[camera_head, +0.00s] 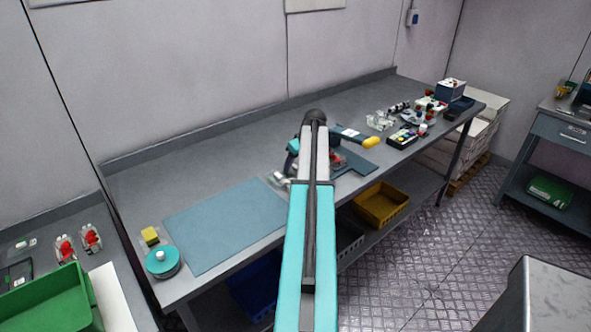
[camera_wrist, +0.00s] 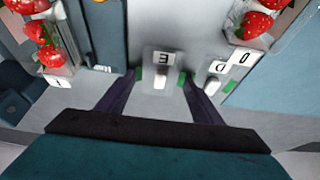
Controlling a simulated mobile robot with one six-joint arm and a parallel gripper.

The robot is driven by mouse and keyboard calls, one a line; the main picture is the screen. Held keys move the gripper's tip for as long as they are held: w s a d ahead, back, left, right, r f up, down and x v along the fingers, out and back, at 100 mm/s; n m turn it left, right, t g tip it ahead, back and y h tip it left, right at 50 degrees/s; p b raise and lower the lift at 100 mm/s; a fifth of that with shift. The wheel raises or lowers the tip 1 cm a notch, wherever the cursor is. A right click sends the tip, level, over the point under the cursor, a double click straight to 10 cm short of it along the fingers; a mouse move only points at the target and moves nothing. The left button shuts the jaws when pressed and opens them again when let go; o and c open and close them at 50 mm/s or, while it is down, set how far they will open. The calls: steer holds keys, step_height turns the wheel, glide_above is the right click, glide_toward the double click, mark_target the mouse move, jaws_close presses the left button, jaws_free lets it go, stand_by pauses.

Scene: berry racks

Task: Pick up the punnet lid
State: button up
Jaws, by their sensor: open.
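My gripper (camera_wrist: 161,77) is open in the wrist view, its two dark fingers with green tips on either side of a small pale piece (camera_wrist: 160,82). That piece has a white label reading "E" and a pale raised knob; it looks like the punnet lid's grip, but clear edges are hard to make out. I cannot tell whether the fingertips touch it. A similar pale piece (camera_wrist: 214,78) with a "D" label lies just right of the right finger. In the head view my arm hides most of this spot.
Clear punnets of strawberries lie at upper left (camera_wrist: 48,55) and upper right (camera_wrist: 258,22) of the wrist view. In the head view, a blue mat (camera_head: 225,225) lies bare to the left.

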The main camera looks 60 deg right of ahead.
stand_by(0.3)
steer(key=c, duration=0.9)
steer(key=shift+r, duration=0.15)
steer(key=shift+r+b, duration=0.85)
steer(key=shift+r, duration=0.8)
steer(key=s+a+b, duration=0.1)
steer(key=s, duration=0.4)
steer(key=s+a+r+b, duration=0.1)
steer(key=s+a, duration=0.1)
steer(key=s, duration=0.3)
steer(key=s+a+b, duration=0.1)
steer(key=s, duration=0.4)
steer(key=shift+s+a+r+b, duration=0.2)
steer(key=shift+a+r+b, duration=0.05)
steer(key=shift+a+b, duration=0.05)
